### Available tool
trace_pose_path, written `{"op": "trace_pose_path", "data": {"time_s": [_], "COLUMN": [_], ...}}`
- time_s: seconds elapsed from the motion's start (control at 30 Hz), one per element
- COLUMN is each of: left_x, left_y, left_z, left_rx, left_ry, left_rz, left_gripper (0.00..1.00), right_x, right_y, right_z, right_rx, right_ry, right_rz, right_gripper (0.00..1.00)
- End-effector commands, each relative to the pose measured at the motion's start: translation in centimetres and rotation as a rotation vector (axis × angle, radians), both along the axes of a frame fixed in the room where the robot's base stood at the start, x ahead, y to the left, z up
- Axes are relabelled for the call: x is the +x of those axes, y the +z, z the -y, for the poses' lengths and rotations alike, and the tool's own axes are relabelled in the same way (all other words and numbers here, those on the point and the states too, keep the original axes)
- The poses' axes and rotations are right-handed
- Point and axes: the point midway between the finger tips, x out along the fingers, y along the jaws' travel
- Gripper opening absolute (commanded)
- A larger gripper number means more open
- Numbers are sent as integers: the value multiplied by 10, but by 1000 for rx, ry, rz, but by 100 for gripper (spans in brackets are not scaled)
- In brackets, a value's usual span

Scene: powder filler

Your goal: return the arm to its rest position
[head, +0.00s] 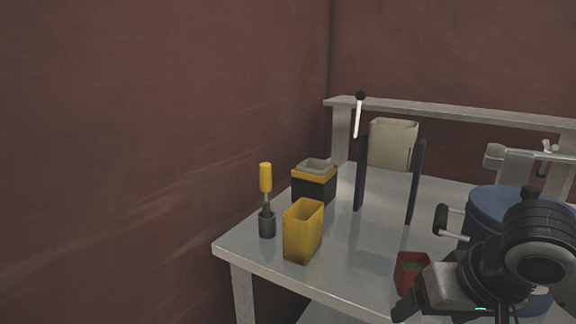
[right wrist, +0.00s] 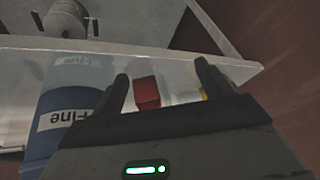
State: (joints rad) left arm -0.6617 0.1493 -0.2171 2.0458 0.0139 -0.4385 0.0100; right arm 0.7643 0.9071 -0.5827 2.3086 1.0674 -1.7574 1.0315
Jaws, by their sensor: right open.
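My right arm comes in at the lower right of the head view, in front of the blue drum (head: 493,203). Its gripper (head: 408,300) is by the red cup (head: 411,268) near the table's front edge and covers part of it. In the right wrist view the two fingers of the gripper (right wrist: 162,72) stand apart with nothing held. The red cup (right wrist: 147,93) shows beyond them, between the fingertips. My left gripper is not in view.
The table (head: 258,252) holds a yellow cup (head: 303,232), a yellow-handled tool (head: 266,180) in a dark holder, a black-and-yellow container (head: 314,185) and a beige hopper (head: 392,143) between dark posts. The drum's label reads "Fine" (right wrist: 67,112). Room left of the table is free.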

Motion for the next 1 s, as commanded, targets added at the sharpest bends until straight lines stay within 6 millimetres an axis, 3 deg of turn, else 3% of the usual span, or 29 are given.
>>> {"op": "trace_pose_path", "data": {"time_s": [0.1,0.27,0.47,0.57,0.73,0.9,1.0], "left_x": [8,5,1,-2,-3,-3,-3], "left_y": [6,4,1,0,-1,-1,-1], "left_z": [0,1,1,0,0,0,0], "left_rx": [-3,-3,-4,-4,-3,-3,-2], "left_ry": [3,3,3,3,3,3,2], "left_rz": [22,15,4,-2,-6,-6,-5], "left_gripper": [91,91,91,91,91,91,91], "right_x": [7,16,15,2,-43,-88,-102], "right_y": [-23,-58,-128,-169,-231,-266,-273], "right_z": [-22,-52,-87,-90,-78,-66,-62], "right_rx": [71,175,292,284,161,21,-24], "right_ry": [61,134,181,173,157,180,195], "right_rz": [24,91,250,343,455,499,508], "right_gripper": [78,78,78,78,78,78,78]}}
